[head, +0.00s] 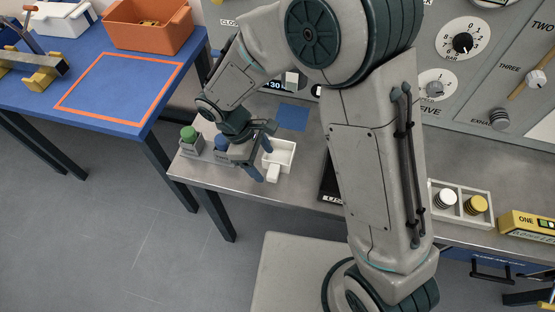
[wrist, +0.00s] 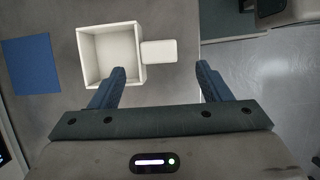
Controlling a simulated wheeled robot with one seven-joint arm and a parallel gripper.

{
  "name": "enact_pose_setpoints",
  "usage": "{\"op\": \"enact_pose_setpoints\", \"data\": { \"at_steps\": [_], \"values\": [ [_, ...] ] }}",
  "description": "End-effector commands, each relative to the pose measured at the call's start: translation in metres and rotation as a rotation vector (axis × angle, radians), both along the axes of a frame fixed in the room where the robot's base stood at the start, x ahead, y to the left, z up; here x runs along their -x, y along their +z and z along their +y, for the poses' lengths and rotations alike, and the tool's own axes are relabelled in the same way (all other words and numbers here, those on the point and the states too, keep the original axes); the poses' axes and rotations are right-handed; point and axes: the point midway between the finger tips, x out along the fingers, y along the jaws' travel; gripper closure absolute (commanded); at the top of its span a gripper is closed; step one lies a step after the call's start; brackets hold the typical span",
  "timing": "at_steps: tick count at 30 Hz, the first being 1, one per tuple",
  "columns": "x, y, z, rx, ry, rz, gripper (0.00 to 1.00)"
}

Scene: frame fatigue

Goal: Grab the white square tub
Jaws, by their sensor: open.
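The white square tub (head: 284,148) is open-topped and sits on the grey metal bench, with a flat white tab (head: 273,173) sticking out from one side. In the wrist view the tub (wrist: 88,58) is upright and looks empty, with its tab (wrist: 158,52) pointing right. My gripper (head: 264,152) is above the bench close beside the tub. In the wrist view the fingers of my gripper (wrist: 161,70) are wide apart with nothing between them. The tab shows ahead of the gap, and the left fingertip overlaps the tub's corner; I cannot tell whether they touch.
A blue square (wrist: 31,65) lies beside the tub. Green (head: 189,134) and blue (head: 222,143) knobs on grey blocks stand left of my gripper. A divided white tray (head: 459,204) sits further right. A control panel (head: 440,50) rises behind the bench. A blue table (head: 100,75) stands left.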

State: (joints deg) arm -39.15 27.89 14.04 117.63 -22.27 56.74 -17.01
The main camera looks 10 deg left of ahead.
Motion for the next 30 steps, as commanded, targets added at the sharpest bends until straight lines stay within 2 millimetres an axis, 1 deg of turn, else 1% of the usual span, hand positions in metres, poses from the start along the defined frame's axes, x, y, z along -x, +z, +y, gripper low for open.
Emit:
{"op": "enact_pose_setpoints", "data": {
  "at_steps": [9,13,19,20,21,23,24,25,30],
  "values": [
    [-0.001,-0.040,-0.013,0.004,0.000,0.003,0.29],
    [-0.001,-0.047,-0.015,0.002,0.000,0.001,0.29],
    [-0.002,-0.047,-0.015,0.001,-0.001,0.001,0.29],
    [-0.002,-0.047,-0.015,0.001,-0.001,0.001,0.37],
    [-0.002,-0.047,-0.015,0.001,-0.001,0.001,0.49],
    [-0.002,-0.047,-0.015,0.001,-0.001,0.001,0.65],
    [-0.002,-0.047,-0.015,0.001,-0.001,0.001,0.76],
    [-0.002,-0.047,-0.015,0.001,-0.001,0.001,0.78],
    [-0.002,-0.047,-0.015,0.001,-0.001,0.001,0.78]
  ]
}}
